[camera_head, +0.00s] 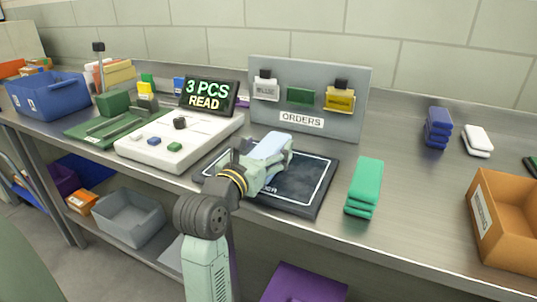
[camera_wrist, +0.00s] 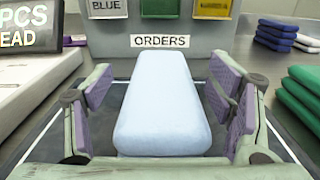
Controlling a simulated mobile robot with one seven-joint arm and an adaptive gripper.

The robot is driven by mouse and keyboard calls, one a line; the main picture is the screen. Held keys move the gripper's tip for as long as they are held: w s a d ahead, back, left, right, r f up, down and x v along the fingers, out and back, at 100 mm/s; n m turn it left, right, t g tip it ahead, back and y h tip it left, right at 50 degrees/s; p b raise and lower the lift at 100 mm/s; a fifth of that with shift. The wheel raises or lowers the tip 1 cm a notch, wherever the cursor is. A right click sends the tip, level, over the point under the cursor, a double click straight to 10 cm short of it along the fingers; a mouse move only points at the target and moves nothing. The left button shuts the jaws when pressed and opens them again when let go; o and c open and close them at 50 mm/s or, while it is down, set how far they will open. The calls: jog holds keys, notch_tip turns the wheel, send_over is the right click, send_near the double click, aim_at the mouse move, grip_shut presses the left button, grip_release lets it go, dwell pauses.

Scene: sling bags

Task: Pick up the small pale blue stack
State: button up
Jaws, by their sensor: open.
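The small pale blue stack (camera_wrist: 162,104) lies on a black mat (camera_head: 308,190) with a white outline. In the head view the pale blue stack (camera_head: 272,146) is partly covered by my gripper (camera_head: 268,163). In the wrist view my gripper (camera_wrist: 163,100) is open, with one purple-padded finger on each side of the stack. A gap shows between the stack and each pad. Whether the stack is one piece or several cannot be told from here.
A green stack (camera_head: 365,184) stands right of the mat. A grey board marked ORDERS (camera_head: 308,78) rises behind it. A white console (camera_head: 170,143) and lit sign (camera_head: 209,95) are left. A blue stack (camera_head: 438,127), white stack (camera_head: 477,140) and orange bin (camera_head: 510,232) are further right.

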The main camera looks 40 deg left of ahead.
jog(key=shift+c, duration=0.4)
jog(key=c, duration=1.2)
jog(key=shift+r, duration=0.15)
